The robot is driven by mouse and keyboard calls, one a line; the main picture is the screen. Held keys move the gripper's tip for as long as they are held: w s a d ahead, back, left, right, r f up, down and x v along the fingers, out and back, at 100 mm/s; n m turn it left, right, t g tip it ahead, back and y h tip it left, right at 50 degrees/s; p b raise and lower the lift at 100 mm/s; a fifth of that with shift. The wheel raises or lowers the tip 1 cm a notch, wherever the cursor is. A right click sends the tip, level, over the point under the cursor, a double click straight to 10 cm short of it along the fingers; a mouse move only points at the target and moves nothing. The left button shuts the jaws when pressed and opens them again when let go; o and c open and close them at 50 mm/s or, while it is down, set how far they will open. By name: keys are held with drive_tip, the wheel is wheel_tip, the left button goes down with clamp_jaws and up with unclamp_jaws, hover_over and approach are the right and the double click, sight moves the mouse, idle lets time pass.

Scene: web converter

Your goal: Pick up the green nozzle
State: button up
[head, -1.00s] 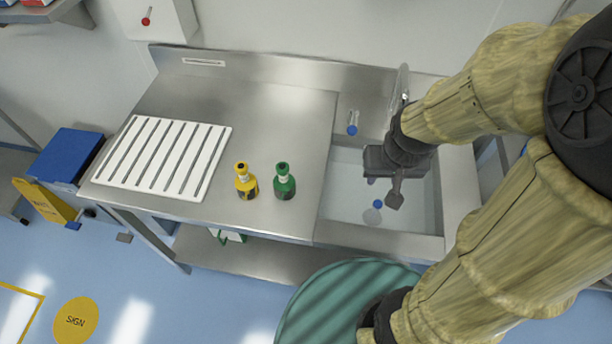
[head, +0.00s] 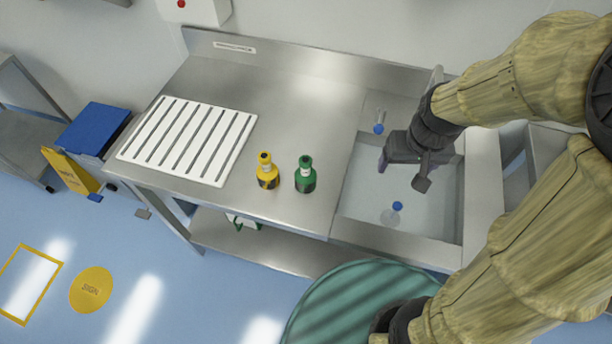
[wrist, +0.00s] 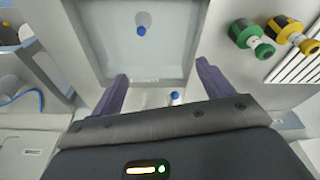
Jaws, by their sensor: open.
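A green bottle (head: 305,180) with a green nozzle (head: 305,161) on top stands upright on the steel counter, just left of the sink. In the wrist view the green bottle (wrist: 240,32) and its nozzle (wrist: 264,49) are at the upper right, outside the fingers. My gripper (head: 402,173) is over the sink, to the right of the green bottle and apart from it. In the wrist view my gripper (wrist: 162,75) has its two fingers spread wide, with nothing held between them.
A yellow bottle (head: 267,178) stands close left of the green one. A white slatted board (head: 189,141) lies further left. The sink (head: 356,190) holds a blue-topped piece (head: 397,206); another blue piece (head: 379,128) is behind. A teal round surface (head: 340,295) is in front.

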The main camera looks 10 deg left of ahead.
drive_tip(key=w+a+r+n+g, duration=0.1)
drive_tip(key=w+a+n, duration=0.15)
drive_tip(key=a, duration=0.35)
drive_tip(key=w+a+n, duration=0.2)
drive_tip(key=a+n, duration=0.1)
drive_tip(key=a, duration=0.4)
drive_tip(key=n+g, duration=0.1)
drive_tip(key=n, duration=0.2)
hover_over(306, 158)
drive_tip(key=shift+r+p, duration=0.25)
drive_tip(key=shift+p, duration=0.05)
wheel_tip(306, 158, down, 12)
drive_tip(key=p, duration=0.2)
drive_tip(key=shift+f+p, duration=0.1)
drive_tip(key=shift+p, duration=0.3)
drive_tip(key=shift+f, duration=0.1)
